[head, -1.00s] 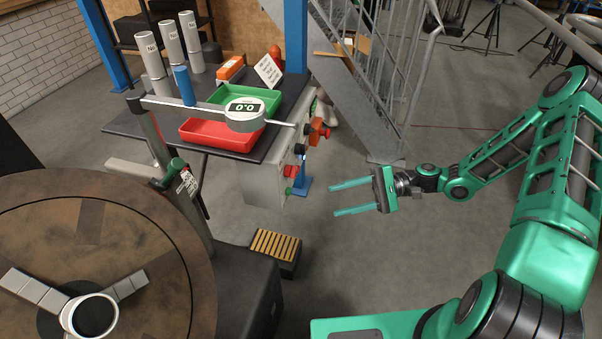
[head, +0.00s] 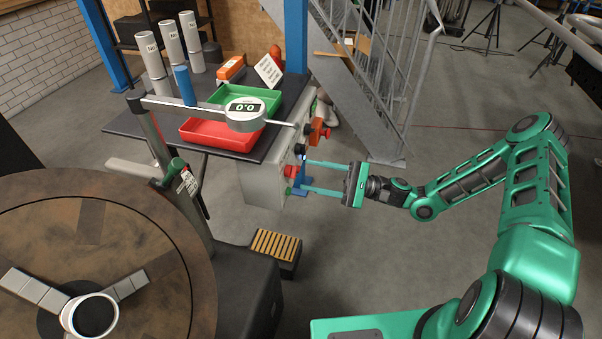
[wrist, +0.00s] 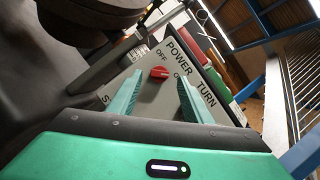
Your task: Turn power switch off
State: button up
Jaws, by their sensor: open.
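The power switch (wrist: 159,73) is a small red knob on a grey panel (wrist: 150,98) lettered POWER and TURN. OFF is printed above it; another label to its right is partly hidden by a finger. The knob looks roughly level in the picture, but which label it points to is unclear. My gripper (head: 303,175) is open and empty, its teal fingers pointing at the control box (head: 265,186). In the wrist view the knob shows between the fingertips; contact cannot be told. The head view shows the panel face only edge-on.
Above the box, a dark table carries a red tray (head: 215,135), a green tray (head: 262,97) and grey cylinders. An orange-red control (head: 318,129) juts from the box higher up. A metal staircase (head: 350,95) stands behind.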

aim_at(291, 171)
jog(key=shift+x, duration=1.8)
jog(key=shift+c, duration=0.6)
jog(key=c, duration=0.9)
jog(key=shift+c, duration=0.2)
jog(key=shift+n, duration=0.3)
jog(key=shift+r+n+g+h, duration=0.1)
jog(key=shift+n+h, duration=0.95)
jog(key=shift+n, duration=1.7)
jog(key=shift+r+n+g+h, duration=0.1)
jog(key=shift+n+h, duration=1)
jog(key=shift+n, duration=1.7)
jog(key=shift+n+g+h, duration=0.1)
jog(key=shift+n+h, duration=0.95)
jog(key=shift+n, duration=1.7)
